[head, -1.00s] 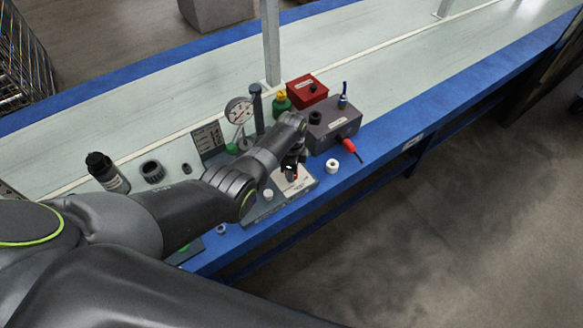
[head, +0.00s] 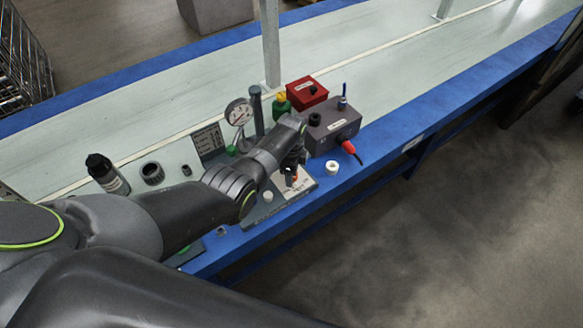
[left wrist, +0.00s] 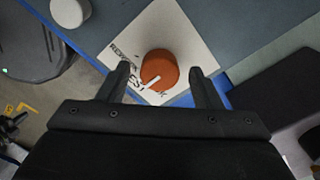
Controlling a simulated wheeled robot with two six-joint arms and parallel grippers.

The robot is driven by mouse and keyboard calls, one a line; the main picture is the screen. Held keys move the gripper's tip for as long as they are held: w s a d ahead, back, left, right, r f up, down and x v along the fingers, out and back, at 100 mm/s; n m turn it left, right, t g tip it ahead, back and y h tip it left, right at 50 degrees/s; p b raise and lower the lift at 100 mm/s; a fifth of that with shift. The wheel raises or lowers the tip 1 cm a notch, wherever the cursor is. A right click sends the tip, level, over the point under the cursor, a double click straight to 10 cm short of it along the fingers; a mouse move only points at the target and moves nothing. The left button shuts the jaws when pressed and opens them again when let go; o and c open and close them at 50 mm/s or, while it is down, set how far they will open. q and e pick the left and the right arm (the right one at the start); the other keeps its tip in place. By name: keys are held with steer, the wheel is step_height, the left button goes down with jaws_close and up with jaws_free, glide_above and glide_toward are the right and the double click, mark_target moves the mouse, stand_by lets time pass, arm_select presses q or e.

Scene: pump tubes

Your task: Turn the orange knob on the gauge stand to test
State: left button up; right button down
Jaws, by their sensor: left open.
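The orange knob (left wrist: 158,68) sits on a white printed label (left wrist: 190,42) in the left wrist view. Its white pointer line points to the lower left, toward lettering partly hidden by the knob and gripper. My left gripper (left wrist: 159,78) is open, with one finger on each side of the knob and visible gaps to it. In the head view my left gripper (head: 291,168) hangs over the stand's label (head: 302,184), and the knob is mostly hidden there. The dial gauge (head: 239,112) stands behind my left forearm. My right gripper is not in view.
A grey box (head: 330,124) with a red-tipped lead and a red box (head: 306,92) stand just beyond the gripper. A white ring (head: 332,167) lies to its right. A black bottle (head: 106,173) stands at the left. The bench's blue edge is close by.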

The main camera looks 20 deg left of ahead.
arm_select(q)
steer(key=shift+r, duration=0.55)
step_height(320, 180, up, 6)
steer(key=shift+f+p, duration=0.2)
steer(key=shift+p, duration=0.95)
step_height(320, 180, up, 11)
steer(key=shift+f, duration=0.15)
steer(key=shift+s+f, duration=0.1)
